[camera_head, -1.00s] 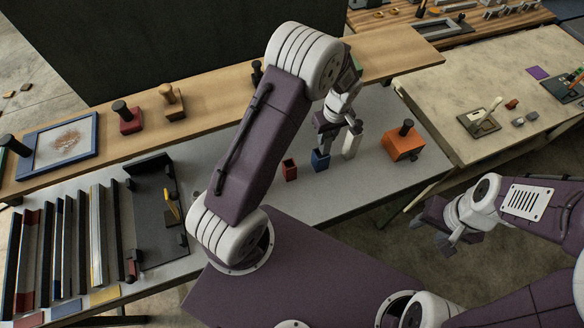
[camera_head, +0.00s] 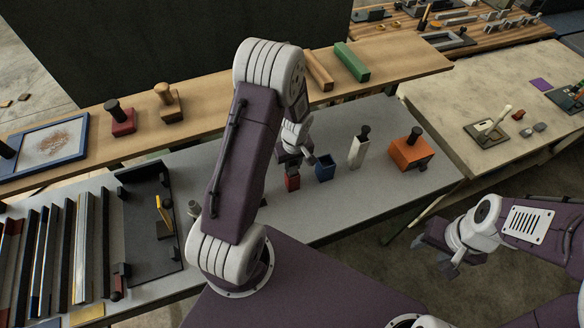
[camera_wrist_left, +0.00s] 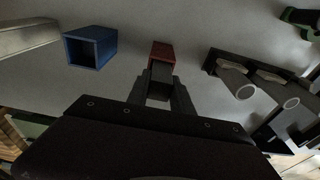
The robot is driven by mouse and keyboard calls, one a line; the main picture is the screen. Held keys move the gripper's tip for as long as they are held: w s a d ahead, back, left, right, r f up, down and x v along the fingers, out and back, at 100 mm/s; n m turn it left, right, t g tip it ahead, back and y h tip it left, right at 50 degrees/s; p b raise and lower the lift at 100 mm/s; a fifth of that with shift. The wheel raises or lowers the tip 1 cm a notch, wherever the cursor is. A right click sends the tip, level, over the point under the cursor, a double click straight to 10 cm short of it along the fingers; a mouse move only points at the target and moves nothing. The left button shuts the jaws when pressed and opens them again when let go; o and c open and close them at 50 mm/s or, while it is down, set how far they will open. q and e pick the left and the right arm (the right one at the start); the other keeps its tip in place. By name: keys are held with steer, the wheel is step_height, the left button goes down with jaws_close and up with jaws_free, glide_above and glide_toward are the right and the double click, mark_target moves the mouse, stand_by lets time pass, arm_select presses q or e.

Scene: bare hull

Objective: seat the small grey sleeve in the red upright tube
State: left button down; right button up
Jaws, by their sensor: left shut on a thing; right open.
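The red upright tube (camera_head: 292,183) stands on the grey bench, left of the blue tube (camera_head: 325,171). My left gripper (camera_head: 293,161) is right over the red tube, pointing down. In the left wrist view, my left gripper (camera_wrist_left: 161,84) is shut on the small grey sleeve (camera_wrist_left: 160,71), which looks dark and lies in line with the red tube (camera_wrist_left: 162,50). I cannot tell whether the sleeve's lower end is inside the tube, because the fingers hide the mouth. My right gripper (camera_head: 447,258) is open and empty, off the bench at right.
A pale upright tube (camera_head: 357,152) and an orange block with a black knob (camera_head: 410,152) stand right of the blue tube. A black tray (camera_head: 150,220) and long strips lie at left. A wooden shelf (camera_head: 215,95) runs behind. Bare bench lies in front of the tubes.

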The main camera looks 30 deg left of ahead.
arm_select(q)
steer(key=shift+w, duration=0.1)
steer(key=shift+f, duration=0.1)
steer(key=c, duration=1.1)
jaws_free()
